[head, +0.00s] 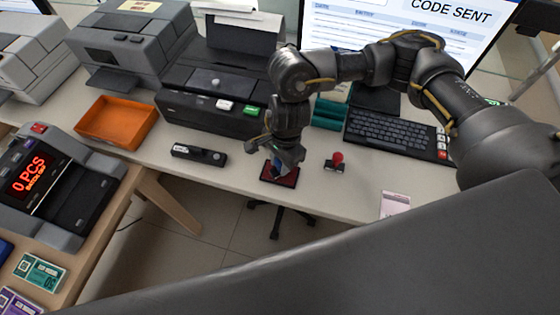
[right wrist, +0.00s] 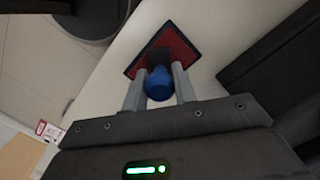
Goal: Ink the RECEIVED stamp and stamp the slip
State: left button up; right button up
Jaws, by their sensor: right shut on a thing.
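My right gripper (head: 281,160) is shut on a blue-handled stamp (right wrist: 159,84), which is over the red ink pad (head: 280,178) near the counter's front edge. In the right wrist view the blue knob is between the two fingers, and its dark base is over the red surface of the pad (right wrist: 180,48). I cannot tell if the base touches the pad. A second stamp with a red knob (head: 337,160) stands on the counter to the right of the pad. A pale slip (head: 395,204) lies farther right at the front edge. My left gripper is not in view.
A dark printer (head: 212,108) stands behind the pad, with a small black device (head: 199,155) in front of it. A keyboard (head: 395,133) and monitor are at the right back. An orange tray (head: 117,122) is at the left. The counter between pad and slip holds only the red-knobbed stamp.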

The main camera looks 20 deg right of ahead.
dwell(0.4)
jog(key=shift+r+p, duration=0.5)
jog(key=shift+r, duration=0.25)
jog(key=shift+r+p, duration=1.65)
jog(key=shift+r, duration=1.15)
jog(key=shift+w, duration=0.1)
